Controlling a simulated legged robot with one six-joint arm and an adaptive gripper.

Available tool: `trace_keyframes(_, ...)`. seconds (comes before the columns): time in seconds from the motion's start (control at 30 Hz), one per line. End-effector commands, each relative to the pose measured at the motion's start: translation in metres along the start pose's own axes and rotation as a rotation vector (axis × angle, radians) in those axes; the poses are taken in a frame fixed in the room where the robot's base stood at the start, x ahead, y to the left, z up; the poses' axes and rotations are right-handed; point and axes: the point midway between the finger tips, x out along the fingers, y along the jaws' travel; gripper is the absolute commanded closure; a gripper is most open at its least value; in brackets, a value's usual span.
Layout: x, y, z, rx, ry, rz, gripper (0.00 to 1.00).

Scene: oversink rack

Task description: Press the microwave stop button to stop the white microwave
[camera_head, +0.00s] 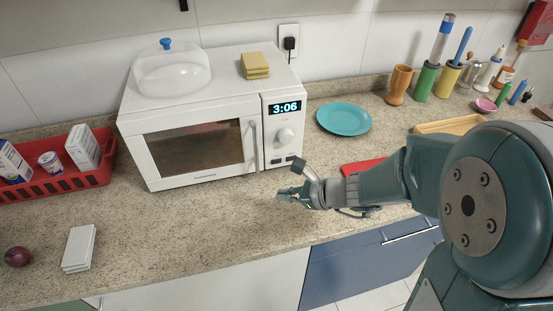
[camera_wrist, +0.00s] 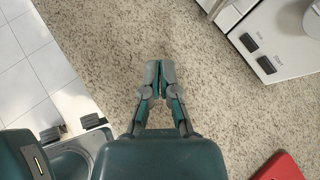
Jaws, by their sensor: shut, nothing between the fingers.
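The white microwave (camera_head: 196,150) stands against the back wall with its door closed and a lit display (camera_head: 285,107) reading 3:06. Its right-hand panel has a round knob (camera_head: 284,137) and two dark buttons (camera_head: 283,160) near the bottom. In the wrist view the two dark buttons (camera_wrist: 257,54) show at the upper right. My gripper (camera_head: 284,195) is just in front of and below the panel, over the counter, apart from the microwave. In the wrist view my gripper (camera_wrist: 159,68) has its fingers together with nothing between them.
A clear dome (camera_head: 172,72) and yellow sponges (camera_head: 255,66) sit on the microwave. A teal plate (camera_head: 344,118) lies to its right. A red board (camera_head: 362,166) is partly behind my arm. A red basket (camera_head: 60,181) stands left.

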Motion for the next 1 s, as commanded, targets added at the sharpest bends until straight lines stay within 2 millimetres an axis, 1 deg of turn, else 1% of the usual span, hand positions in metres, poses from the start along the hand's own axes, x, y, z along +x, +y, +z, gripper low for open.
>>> trace_keyframes(0.03,0.007,-0.006,-0.008,0.082,-0.009,-0.02,1.0)
trace_keyframes(0.2,0.024,-0.024,-0.032,0.332,-0.042,-0.103,1.0)
trace_keyframes(0.3,0.03,-0.032,-0.043,0.436,-0.053,-0.141,1.0)
trace_keyframes(0.4,0.034,-0.036,-0.05,0.496,-0.06,-0.164,1.0)
trace_keyframes(0.5,0.035,-0.038,-0.053,0.52,-0.062,-0.173,1.0)
trace_keyframes(0.83,0.035,-0.039,-0.052,0.518,-0.063,-0.173,1.0)
trace_keyframes(1.0,0.043,-0.049,-0.049,0.515,-0.063,-0.173,1.0)
